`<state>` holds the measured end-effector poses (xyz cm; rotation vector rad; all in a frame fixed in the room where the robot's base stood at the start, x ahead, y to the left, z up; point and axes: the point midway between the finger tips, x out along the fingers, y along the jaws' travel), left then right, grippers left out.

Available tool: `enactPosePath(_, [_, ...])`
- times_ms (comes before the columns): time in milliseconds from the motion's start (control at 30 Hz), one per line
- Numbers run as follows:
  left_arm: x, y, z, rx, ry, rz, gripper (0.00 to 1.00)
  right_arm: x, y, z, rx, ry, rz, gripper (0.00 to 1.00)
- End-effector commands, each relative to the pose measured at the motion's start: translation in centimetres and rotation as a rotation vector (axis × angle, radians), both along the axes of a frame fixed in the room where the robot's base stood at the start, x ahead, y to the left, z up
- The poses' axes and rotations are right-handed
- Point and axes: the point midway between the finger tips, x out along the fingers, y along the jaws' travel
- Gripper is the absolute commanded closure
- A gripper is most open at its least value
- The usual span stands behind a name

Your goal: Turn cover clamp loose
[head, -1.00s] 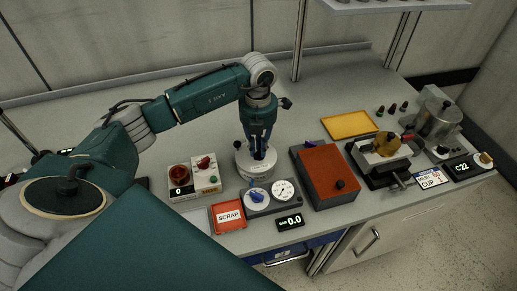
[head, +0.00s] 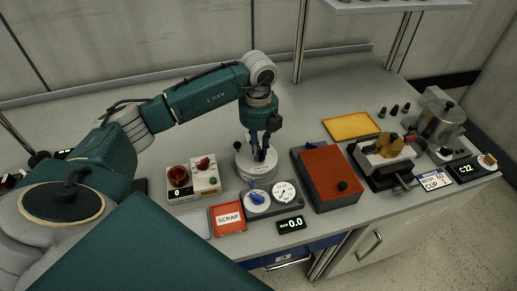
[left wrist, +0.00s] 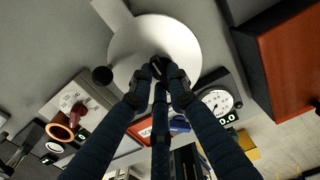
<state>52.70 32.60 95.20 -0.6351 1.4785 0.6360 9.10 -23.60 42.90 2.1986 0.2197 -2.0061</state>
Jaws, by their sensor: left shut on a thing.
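A round white drum cover (head: 243,167) stands on the bench behind the gauge panel, and it fills the upper middle of the left wrist view (left wrist: 185,45). A small dark clamp knob (left wrist: 158,66) sits at its centre. My left gripper (head: 261,157) points down onto the cover from above. In the left wrist view its fingertips (left wrist: 160,72) close around the dark knob, which they largely hide. Whether the clamp is tight or loose does not show. My right gripper is in neither view.
A panel with a blue knob (head: 257,197) and a white gauge (head: 284,192) stands close in front. A switch box (head: 206,178) is to the left, an orange-red lidded box (head: 328,178) to the right, a red scrap tray (head: 228,218) in front.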

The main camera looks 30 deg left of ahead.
Motion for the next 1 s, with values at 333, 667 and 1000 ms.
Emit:
enactPosePath(333, [0.25, 0.16, 0.37, 0.002, -0.010, 0.068, 1.00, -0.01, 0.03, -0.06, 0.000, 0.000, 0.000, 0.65])
enactPosePath(667, [0.26, 0.19, 0.38, 0.003, -0.009, 0.071, 1.00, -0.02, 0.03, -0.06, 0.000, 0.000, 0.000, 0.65])
enactPosePath(1000, [0.11, 0.07, 0.17, 0.001, -0.005, 0.068, 0.65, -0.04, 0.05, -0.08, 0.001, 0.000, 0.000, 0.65])
